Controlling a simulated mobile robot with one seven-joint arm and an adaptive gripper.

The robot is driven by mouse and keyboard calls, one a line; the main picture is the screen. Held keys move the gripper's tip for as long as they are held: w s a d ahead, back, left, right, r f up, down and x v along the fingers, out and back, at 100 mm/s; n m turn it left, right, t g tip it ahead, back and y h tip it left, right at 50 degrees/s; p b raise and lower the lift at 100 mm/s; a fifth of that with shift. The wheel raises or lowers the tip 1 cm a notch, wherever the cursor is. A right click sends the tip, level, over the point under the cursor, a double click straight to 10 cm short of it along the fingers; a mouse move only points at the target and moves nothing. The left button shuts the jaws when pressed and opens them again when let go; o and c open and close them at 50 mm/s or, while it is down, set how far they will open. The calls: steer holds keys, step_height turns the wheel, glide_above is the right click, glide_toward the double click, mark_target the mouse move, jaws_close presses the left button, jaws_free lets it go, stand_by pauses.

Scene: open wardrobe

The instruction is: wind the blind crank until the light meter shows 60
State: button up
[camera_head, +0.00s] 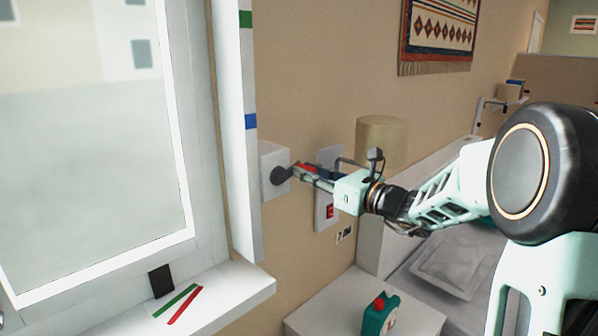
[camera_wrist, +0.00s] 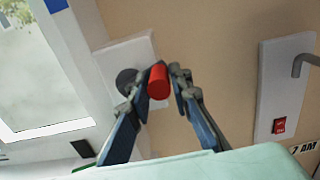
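The blind crank is a white box (camera_head: 272,171) on the wall beside the window, with a dark round hub (camera_head: 281,176) and a red handle (camera_head: 306,168). In the wrist view the red handle (camera_wrist: 158,84) stands between my fingertips, with the hub (camera_wrist: 127,81) just left of it. My gripper (camera_wrist: 159,78) appears closed around the handle, one finger on each side. In the head view my gripper (camera_head: 308,174) reaches the crank from the right. I can make out no light meter reading. A small black plate (camera_head: 161,281) stands on the sill; I cannot tell whether it is the meter.
Green and red strips (camera_head: 184,306) lie on the windowsill (camera_head: 237,289). Green and blue marks sit on the window's side post (camera_head: 247,70). Right of the crank is a wall panel with a red switch (camera_wrist: 280,125) and a grey hook.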

steer(key=shift+f+b, duration=0.35)
steer(key=shift+f, duration=0.45)
steer(key=shift+r, duration=0.1)
steer(key=shift+s+a+f+b, duration=0.1)
steer(key=shift+a+f+b, duration=0.05)
steer(key=shift+f+b, duration=0.6)
